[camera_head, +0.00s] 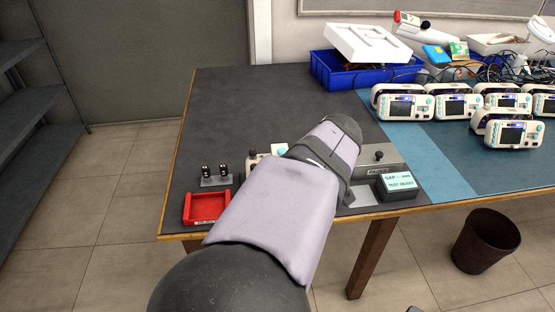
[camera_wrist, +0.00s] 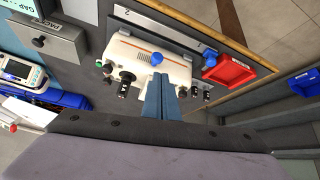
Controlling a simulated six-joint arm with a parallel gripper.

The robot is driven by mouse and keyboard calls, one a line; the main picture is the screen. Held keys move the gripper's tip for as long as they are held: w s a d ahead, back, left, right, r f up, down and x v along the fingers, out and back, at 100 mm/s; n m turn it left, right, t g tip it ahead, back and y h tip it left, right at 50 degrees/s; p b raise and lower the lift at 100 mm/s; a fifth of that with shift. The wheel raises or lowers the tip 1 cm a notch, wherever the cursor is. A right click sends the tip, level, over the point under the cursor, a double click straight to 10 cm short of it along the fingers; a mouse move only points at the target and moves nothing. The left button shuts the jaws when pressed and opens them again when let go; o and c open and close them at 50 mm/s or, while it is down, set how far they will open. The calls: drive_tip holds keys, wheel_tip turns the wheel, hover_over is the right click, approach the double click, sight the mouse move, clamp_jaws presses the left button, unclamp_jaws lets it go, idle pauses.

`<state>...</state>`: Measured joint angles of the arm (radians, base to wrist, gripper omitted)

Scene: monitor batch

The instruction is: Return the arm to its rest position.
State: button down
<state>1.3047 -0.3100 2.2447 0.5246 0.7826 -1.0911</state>
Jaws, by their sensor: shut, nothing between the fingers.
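My arm (camera_head: 278,205) reaches from the bottom of the head view up over the left part of the dark table. Its end hides my gripper in that view. In the wrist view my gripper (camera_wrist: 162,82) is shut and empty, its two blue-grey fingers together. The fingers overlap a white device (camera_wrist: 135,52) with a blue knob and black connectors along its edge. I cannot tell whether they touch it. In the head view that device is mostly behind my arm.
A red tray (camera_head: 206,207) lies at the table's front left, beside a small holder with two black pieces (camera_head: 216,176). A small display (camera_head: 396,184) reads "TEST READY". Several monitors (camera_head: 402,106) stand at right, near a blue bin (camera_head: 345,74). A bin (camera_head: 485,240) stands on the floor.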

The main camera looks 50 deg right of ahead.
drive_tip(key=s+a+f+m+g+y, duration=0.2)
drive_tip(key=s+a+f+m+g, duration=0.15)
drive_tip(key=a+f+m, duration=0.4)
drive_tip(key=w+a+f+n+g+y, duration=0.1)
drive_tip(key=w+a+f+n, duration=0.25)
drive_tip(key=a, duration=0.45)
drive_tip(key=w+a+f+n, duration=0.25)
drive_tip(key=a+n, duration=0.25)
drive_tip(key=a, duration=0.3)
drive_tip(key=w+a+f+n+g+y, duration=0.1)
drive_tip(key=w+a+f+n, duration=0.1)
drive_tip(key=a+f+n, duration=0.4)
wheel_tip(320, 180, up, 18)
drive_tip(key=a+m+p, duration=0.1)
drive_tip(key=a+p, duration=0.1)
drive_tip(key=p, duration=1.3)
drive_tip(key=shift+s+p, duration=0.15)
drive_tip(key=shift+p, duration=0.15)
